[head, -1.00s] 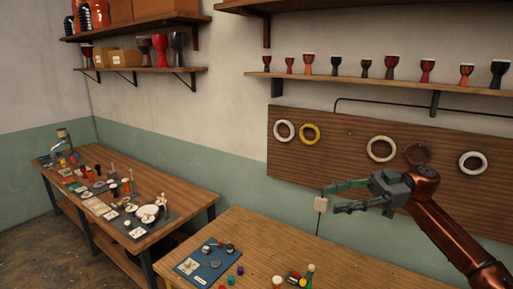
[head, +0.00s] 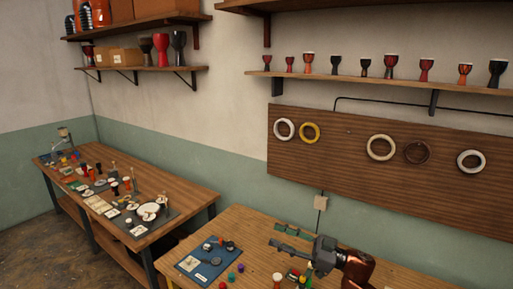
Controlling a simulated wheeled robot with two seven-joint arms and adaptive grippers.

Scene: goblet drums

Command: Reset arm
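My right gripper (head: 280,235) is in the head view, low at centre right, over the front wooden table (head: 375,274). Its two fingers, one greenish and one grey, point left and are spread apart with nothing between them. My copper-coloured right forearm comes in from the lower right behind it. The gripper hides part of the table top and some small items below it. My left gripper is not in view.
A blue mat (head: 190,264) with small parts lies on the front table, with small coloured pieces beside it. A longer workbench (head: 190,192) stands at left. A brown wall board (head: 340,170) holds several rings, below a shelf (head: 375,84) of goblet drums.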

